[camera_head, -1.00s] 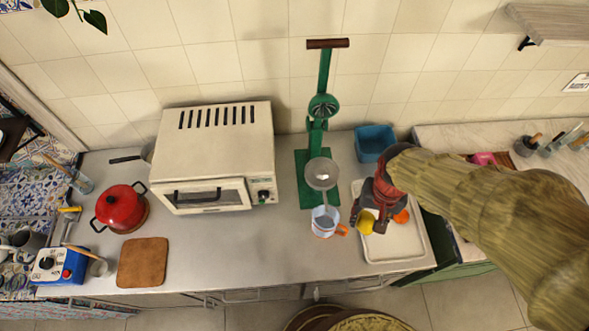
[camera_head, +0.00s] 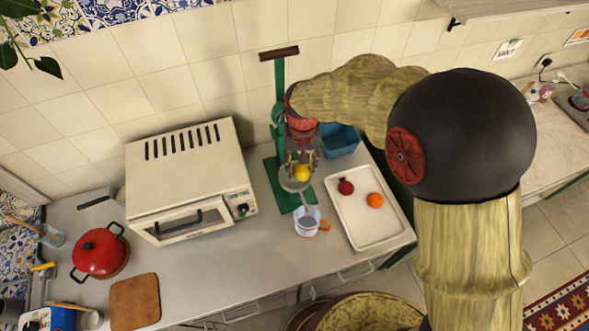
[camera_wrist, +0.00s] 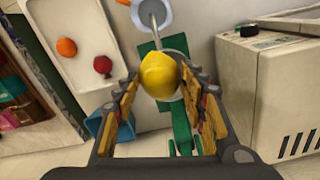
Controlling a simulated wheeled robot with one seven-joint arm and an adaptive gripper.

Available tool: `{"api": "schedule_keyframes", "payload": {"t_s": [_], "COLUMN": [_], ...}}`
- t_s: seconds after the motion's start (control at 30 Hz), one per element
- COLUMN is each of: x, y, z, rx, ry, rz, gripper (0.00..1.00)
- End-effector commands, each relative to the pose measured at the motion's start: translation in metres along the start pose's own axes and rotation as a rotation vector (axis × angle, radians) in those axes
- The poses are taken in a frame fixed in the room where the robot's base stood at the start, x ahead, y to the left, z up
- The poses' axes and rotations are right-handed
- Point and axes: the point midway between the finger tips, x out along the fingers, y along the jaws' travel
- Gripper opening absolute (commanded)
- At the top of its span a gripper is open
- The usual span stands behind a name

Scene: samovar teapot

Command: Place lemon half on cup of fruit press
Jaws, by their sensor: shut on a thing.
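The green fruit press (camera_head: 279,99) stands against the tiled wall with its lever raised. Its round metal cup (camera_head: 290,185) sits low at the front. My gripper (camera_head: 302,168) is shut on the yellow lemon half (camera_head: 302,174) and points down at the cup. In the wrist view the lemon half (camera_wrist: 160,76) is between the fingertips of my gripper (camera_wrist: 163,80) and hides most of the cup. Whether the lemon half touches the cup cannot be told.
A white tray (camera_head: 361,232) with a dark red fruit (camera_head: 345,187) and an orange (camera_head: 375,200) lies at right. A blue bin (camera_head: 341,141) is behind it. A toaster oven (camera_head: 190,171) stands left of the press.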

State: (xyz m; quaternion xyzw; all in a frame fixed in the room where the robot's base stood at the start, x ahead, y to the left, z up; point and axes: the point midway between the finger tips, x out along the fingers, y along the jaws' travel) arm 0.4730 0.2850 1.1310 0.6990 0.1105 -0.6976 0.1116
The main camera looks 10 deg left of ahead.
Motion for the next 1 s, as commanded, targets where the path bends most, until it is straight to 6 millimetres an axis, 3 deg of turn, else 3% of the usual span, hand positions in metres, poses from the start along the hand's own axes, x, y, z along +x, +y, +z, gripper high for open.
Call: {"api": "schedule_keyframes", "payload": {"t_s": [0.1, 0.33, 0.57, 0.77, 1.0], "x": [0.024, 0.047, 0.059, 0.084, 0.086], "y": [-0.006, -0.012, -0.015, -0.015, -0.015], "z": [-0.015, -0.034, -0.042, -0.041, -0.041], "rx": [-0.001, 0.000, 0.000, 0.000, 0.000], "ry": [-0.005, -0.003, -0.004, -0.004, -0.002], "rz": [0.001, 0.001, 0.001, 0.001, 0.000], "gripper": [0.17, 0.17, 0.17, 0.17, 0.17]}}
